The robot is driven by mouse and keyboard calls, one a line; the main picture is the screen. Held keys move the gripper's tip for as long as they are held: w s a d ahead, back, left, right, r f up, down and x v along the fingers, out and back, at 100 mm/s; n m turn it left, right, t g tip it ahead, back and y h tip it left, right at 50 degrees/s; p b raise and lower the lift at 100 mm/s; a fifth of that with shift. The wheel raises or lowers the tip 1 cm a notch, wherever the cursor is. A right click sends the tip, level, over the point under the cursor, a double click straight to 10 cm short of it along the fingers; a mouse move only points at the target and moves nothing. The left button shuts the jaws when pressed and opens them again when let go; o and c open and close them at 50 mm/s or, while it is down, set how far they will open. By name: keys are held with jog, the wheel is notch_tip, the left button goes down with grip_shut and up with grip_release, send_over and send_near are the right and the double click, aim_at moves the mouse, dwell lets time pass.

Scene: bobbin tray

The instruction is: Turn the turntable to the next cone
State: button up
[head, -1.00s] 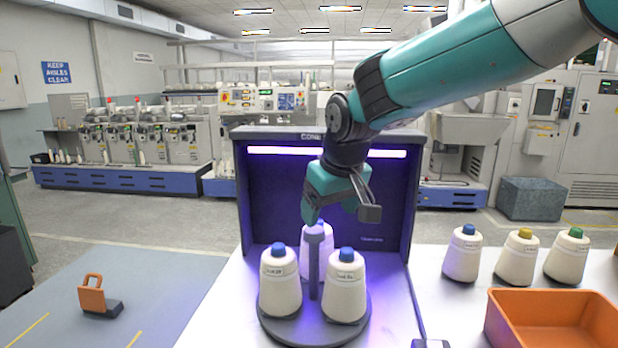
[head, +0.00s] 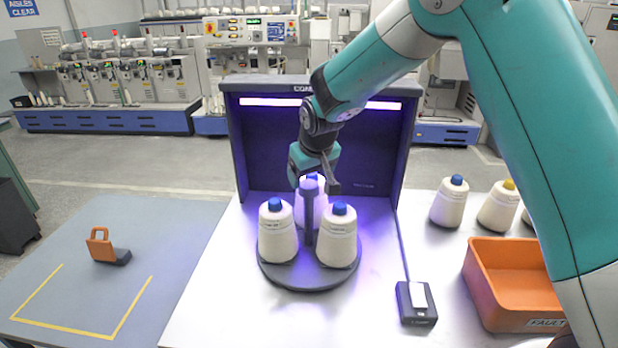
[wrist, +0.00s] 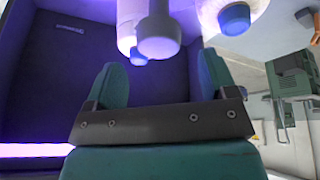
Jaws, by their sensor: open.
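The turntable (head: 308,284) is a dark round disc on the white table, with a grey upright post (head: 309,222) at its centre. Three white cones with blue tops stand on it: front left (head: 277,238), front right (head: 338,242) and back (head: 318,204). My gripper (wrist: 160,68) is open and empty at the back of the turntable, close to the back cone and post. In the wrist view the post's knob (wrist: 159,38) and a blue cone top (wrist: 234,18) lie beyond the fingertips. I cannot tell whether a finger touches anything.
A dark booth (head: 230,140) with a purple-lit interior stands behind the turntable. To the right are a small black box with a white top (head: 414,303), an orange bin (head: 483,290) and more cones (head: 450,206).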

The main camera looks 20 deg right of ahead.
aim_at(309, 184)
jog(key=shift+p+x, duration=0.4)
jog(key=shift+x, duration=1.65)
jog(key=c, duration=1.3)
jog(key=shift+o, duration=0.2)
